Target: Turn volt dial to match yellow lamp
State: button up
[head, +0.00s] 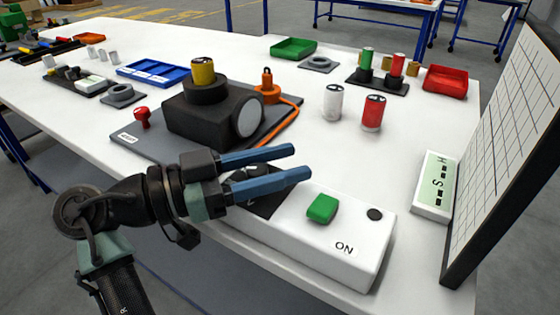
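A white control box (300,238) lies near the table's front edge, with a green rocker switch (322,208) and the word ON. A black dial panel (262,207) with pale markings, apparently the volt dial, is on its left part, and my gripper partly covers it; its setting cannot be read. My gripper (302,162) reaches in from the left over the box. Its two blue fingers are apart with nothing between them. A yellow-banded cylinder (203,72), apparently the yellow lamp, stands upright on a black housing (205,115) behind my gripper.
A white can (333,102) and a red can (373,113) stand behind the box. An orange plug with a cable (268,86) is beside the black housing. A display (435,185) and a tall gridded panel (505,150) stand at right. Bare table lies between cans and display.

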jog(key=shift+o, duration=0.7)
jog(key=p+v, duration=0.1)
jog(key=v, duration=1.2)
